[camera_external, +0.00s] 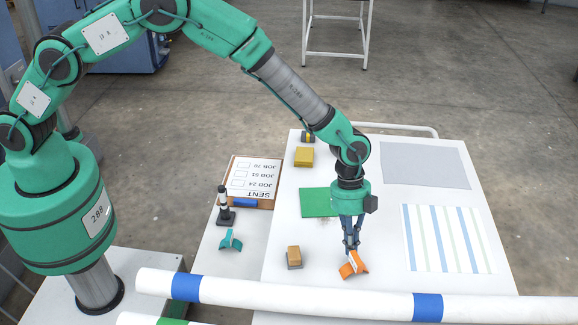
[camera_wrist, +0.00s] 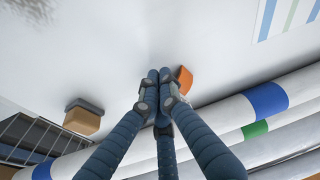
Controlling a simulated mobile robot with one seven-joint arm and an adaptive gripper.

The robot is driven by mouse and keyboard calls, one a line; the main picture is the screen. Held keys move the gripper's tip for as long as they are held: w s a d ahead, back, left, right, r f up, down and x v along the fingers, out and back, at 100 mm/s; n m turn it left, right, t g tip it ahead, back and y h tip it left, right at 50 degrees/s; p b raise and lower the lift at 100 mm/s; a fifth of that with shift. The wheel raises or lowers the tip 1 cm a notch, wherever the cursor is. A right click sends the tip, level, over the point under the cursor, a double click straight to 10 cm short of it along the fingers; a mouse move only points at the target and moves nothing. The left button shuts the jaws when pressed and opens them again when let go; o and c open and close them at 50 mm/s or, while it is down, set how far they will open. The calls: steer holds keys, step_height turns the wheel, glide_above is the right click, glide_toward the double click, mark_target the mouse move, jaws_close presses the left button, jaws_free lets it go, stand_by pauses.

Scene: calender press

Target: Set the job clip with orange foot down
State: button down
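The job clip with the orange foot (camera_external: 353,266) is at the lower middle of the white table in the external view. It sits tilted, directly under my fingertips. My gripper (camera_external: 351,250) points down with its fingers drawn together at the clip's upper edge, and appears shut on it. In the wrist view, an orange part of the clip (camera_wrist: 184,79) shows just right of my closed fingertips (camera_wrist: 159,84); they hide the rest. I cannot tell whether the clip touches the table.
A tan block with a dark base (camera_external: 294,257) stands left of the clip. A teal clip (camera_external: 230,240) and a black-and-white post (camera_external: 224,206) are farther left, near the SENT board (camera_external: 252,178). White rolls with blue bands (camera_external: 330,296) cross the front. A green square (camera_external: 318,203) lies behind.

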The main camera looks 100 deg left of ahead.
steer(key=shift+a, duration=0.1)
stand_by(0.4)
steer(key=shift+s+a, duration=0.2)
steer(key=shift+a, duration=0.3)
steer(key=a, duration=0.1)
steer(key=s+a+r+b, duration=0.1)
steer(key=shift+a, duration=0.35)
steer(key=p+v, duration=0.2)
steer(key=v, duration=0.7)
steer(key=shift+d, duration=0.1)
